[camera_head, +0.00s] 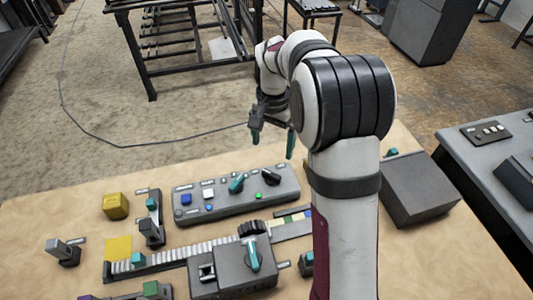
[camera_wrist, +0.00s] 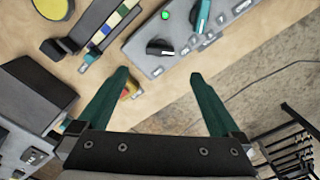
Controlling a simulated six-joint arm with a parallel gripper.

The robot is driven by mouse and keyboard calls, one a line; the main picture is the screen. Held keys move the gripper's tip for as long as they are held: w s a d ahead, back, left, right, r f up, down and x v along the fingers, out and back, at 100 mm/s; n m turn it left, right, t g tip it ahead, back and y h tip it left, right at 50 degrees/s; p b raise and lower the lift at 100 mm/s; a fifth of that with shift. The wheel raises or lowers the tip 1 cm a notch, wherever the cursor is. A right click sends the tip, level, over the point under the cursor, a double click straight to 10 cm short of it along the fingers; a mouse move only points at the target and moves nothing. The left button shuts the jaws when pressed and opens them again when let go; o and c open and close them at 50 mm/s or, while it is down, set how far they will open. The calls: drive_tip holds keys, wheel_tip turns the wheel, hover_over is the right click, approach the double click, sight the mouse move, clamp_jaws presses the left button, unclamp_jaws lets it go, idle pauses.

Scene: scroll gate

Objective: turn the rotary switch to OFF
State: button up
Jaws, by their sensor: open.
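A grey control panel (camera_head: 225,208) lies on the table, with a teal pointer knob (camera_head: 237,183) and a black knob (camera_head: 270,177) on top. In the wrist view, the black knob (camera_wrist: 160,47) and part of the teal knob (camera_wrist: 200,15) show near the top, beyond the fingertips. The panel's labels are too small to read, so I cannot tell which knob is the rotary switch or its set position. My gripper (camera_head: 272,140) is open and empty, raised near the table's back edge and apart from the panel. Its teal fingers are spread wide in the wrist view (camera_wrist: 159,75).
A grey box with a teal lever (camera_head: 252,255) stands in front of the panel, beside a ribbed strip (camera_head: 190,252). A dark box (camera_head: 420,188) stands right.

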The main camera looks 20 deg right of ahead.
sight(271, 173)
wheel_tip(271, 173, down, 11)
drive_tip(key=c, duration=1.3)
